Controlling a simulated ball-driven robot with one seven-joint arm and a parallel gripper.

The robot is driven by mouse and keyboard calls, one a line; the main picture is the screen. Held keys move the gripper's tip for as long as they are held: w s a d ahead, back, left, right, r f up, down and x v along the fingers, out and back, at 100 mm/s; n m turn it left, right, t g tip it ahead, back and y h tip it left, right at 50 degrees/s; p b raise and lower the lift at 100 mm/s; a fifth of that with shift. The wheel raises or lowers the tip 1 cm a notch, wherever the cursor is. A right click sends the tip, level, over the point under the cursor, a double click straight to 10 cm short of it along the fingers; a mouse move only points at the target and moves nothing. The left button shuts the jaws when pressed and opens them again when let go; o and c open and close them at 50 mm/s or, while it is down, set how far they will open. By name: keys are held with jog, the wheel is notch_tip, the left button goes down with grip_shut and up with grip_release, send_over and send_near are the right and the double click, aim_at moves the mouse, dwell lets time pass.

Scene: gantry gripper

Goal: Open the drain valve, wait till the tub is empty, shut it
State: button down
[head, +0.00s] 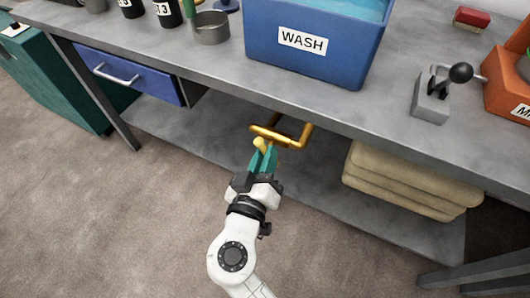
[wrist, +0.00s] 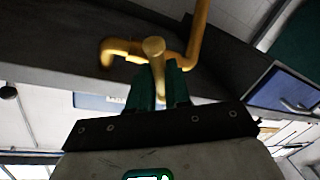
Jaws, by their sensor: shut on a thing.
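The blue tub (head: 310,45) labelled WASH stands on the grey workbench and holds light blue water (head: 345,8). Below the bench edge, a yellow-orange drain pipe (head: 303,134) bends under the tub. A pale yellow valve lever (head: 260,143) sits at the pipe's front. My gripper (head: 264,157), with green fingers, is shut on the lever from the front. In the wrist view the lever (wrist: 154,50) stands between the fingers (wrist: 160,85), its rounded end showing beyond them, with the pipe (wrist: 197,35) behind it. The pipe's outlet and any flow are not clear.
Folded beige cloths (head: 405,182) lie on the lower shelf to the right. A blue drawer (head: 130,76) is under the bench at left. A lever device (head: 434,95), an orange bin (head: 508,80) and a grey cup (head: 211,27) stand on top. The floor in front is clear.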

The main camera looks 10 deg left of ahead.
jog(key=shift+a+r+n+g+h+p, duration=0.1)
jog(key=shift+n+g+h+p, duration=0.4)
jog(key=shift+n+p, duration=1.8)
jog(key=shift+a+r+n+g+h+p, duration=0.1)
jog(key=shift+n+g+h+p, duration=0.35)
jog(key=shift+n+p, duration=1.8)
jog(key=shift+f+n+b, duration=0.1)
jog(key=shift+n+b, duration=0.2)
jog(key=shift+n, duration=0.15)
jog(key=c, duration=1.1)
grip_release()
jog(key=v, duration=1)
jog(key=shift+s+a, duration=0.15)
jog(key=shift+s, duration=0.15)
